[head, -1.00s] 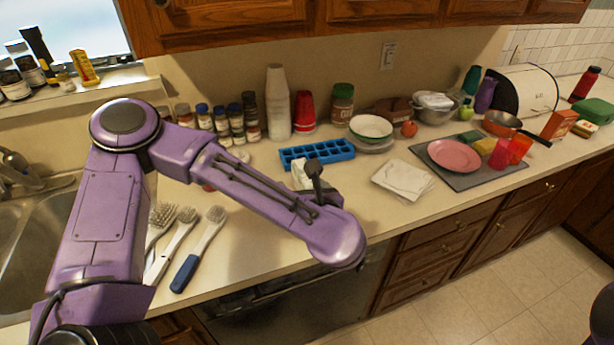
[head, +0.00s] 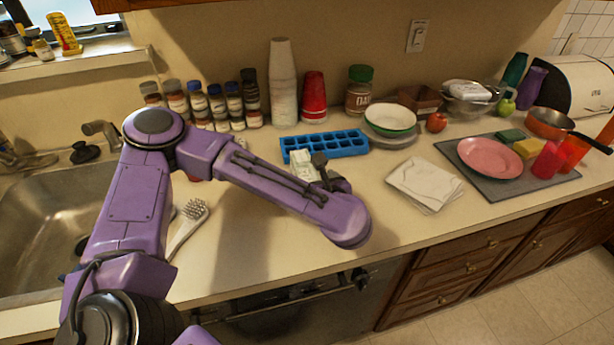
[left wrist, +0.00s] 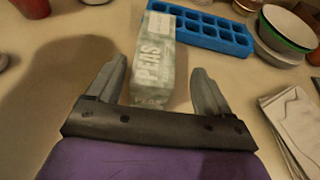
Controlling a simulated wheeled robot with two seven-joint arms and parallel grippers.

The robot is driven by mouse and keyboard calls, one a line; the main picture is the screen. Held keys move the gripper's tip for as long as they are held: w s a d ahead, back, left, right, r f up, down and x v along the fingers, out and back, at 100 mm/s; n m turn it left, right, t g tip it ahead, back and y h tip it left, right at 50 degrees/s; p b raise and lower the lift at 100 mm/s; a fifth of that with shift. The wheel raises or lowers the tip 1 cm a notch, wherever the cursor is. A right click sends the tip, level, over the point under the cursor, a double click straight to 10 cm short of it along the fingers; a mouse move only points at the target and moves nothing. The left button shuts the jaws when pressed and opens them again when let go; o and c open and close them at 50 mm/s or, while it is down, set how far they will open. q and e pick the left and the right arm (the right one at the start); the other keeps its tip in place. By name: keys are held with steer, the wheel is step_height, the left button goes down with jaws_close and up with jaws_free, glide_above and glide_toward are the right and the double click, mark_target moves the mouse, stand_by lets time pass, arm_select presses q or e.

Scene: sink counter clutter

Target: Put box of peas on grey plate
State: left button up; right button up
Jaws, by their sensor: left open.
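The box of peas (head: 300,163) is pale green and white and stands on the counter in front of the blue ice tray, partly hidden by my left arm. In the left wrist view the box (left wrist: 153,50) shows its PEAS lettering. In the head view the forearm hides most of this gripper. The grey plate (head: 396,142) is behind and to the right, under a white and green bowl (head: 391,117). My right gripper is out of view.
The blue ice tray (head: 325,146) lies just behind the box. Papers (head: 425,183) lie to the right, in front of the plate. A pink plate (head: 490,158) sits on a dark mat. Spice jars and stacked cups line the wall. A sink (head: 60,225) is at left.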

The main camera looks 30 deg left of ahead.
mark_target(306, 174)
arm_select(q)
steer(key=x, duration=0.1)
steer(key=p+x, duration=0.1)
steer(key=x, duration=0.1)
steer(key=p+x, duration=0.1)
steer(key=shift+s+a+f, duration=0.15)
steer(key=shift+a, duration=0.4)
steer(key=shift+w+a+f, duration=0.2)
steer(key=shift+w+a, duration=0.05)
steer(key=shift+w, duration=0.05)
steer(key=shift+d, duration=0.1)
steer(key=c, duration=0.3)
steer(key=shift+r, duration=0.1)
steer(key=c, duration=1.1)
